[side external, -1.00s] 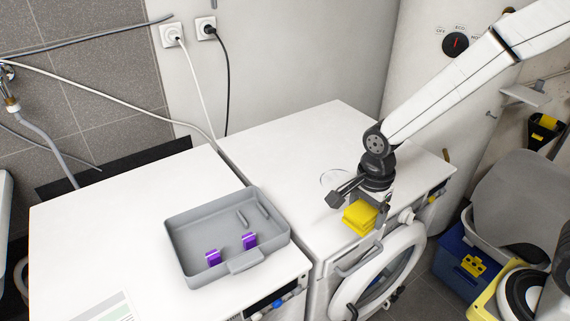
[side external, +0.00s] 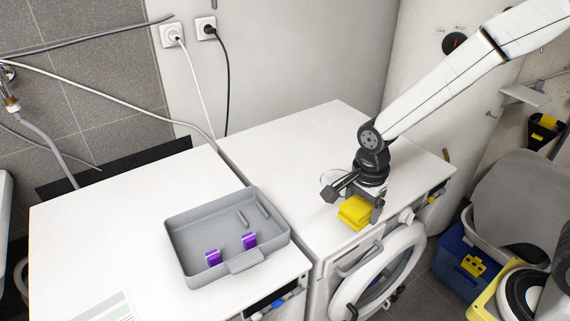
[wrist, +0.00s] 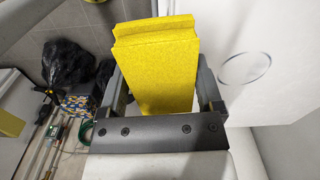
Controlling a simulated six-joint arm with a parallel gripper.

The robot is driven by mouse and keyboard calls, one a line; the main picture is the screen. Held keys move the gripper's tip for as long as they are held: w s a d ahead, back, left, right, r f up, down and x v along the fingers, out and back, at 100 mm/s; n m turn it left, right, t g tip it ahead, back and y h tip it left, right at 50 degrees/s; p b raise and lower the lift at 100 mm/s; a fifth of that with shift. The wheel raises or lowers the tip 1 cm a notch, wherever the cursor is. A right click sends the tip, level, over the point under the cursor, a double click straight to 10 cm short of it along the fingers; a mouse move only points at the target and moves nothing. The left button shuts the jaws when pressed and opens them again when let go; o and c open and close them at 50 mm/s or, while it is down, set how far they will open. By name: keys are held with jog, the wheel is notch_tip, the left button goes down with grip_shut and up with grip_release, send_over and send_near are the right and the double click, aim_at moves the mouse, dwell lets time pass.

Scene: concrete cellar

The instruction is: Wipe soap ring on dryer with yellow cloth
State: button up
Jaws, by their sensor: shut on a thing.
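The folded yellow cloth (side external: 355,212) is held between the fingers of my gripper (side external: 362,200), near the front edge of the white dryer top (side external: 290,150). In the wrist view the yellow cloth (wrist: 155,65) fills the space between both fingers of my gripper (wrist: 160,95). The soap ring (wrist: 245,67) is a thin dark outline on the white top, to the right of the cloth and apart from it. In the side view part of the soap ring (side external: 328,176) shows just behind my gripper, which hides the rest. I cannot tell whether the cloth touches the top.
A grey tray (side external: 190,267) with purple-and-white items stands on the left machine. An open round door (side external: 385,272) hangs at the dryer's front. A blue bin (side external: 452,258) stands on the floor at right. The back of the dryer top is clear.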

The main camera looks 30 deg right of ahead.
jog(key=w+d+f, duration=0.1)
jog(key=w+d, duration=0.3)
jog(key=w, duration=0.4)
jog(key=w+d+f, duration=0.2)
jog(key=w+d, duration=0.2)
jog(key=w, duration=0.5)
jog(key=w+d+f, duration=0.2)
jog(key=w+d, duration=0.3)
jog(key=w, duration=0.3)
jog(key=shift+w, duration=0.4)
jog(key=shift+f, duration=0.1)
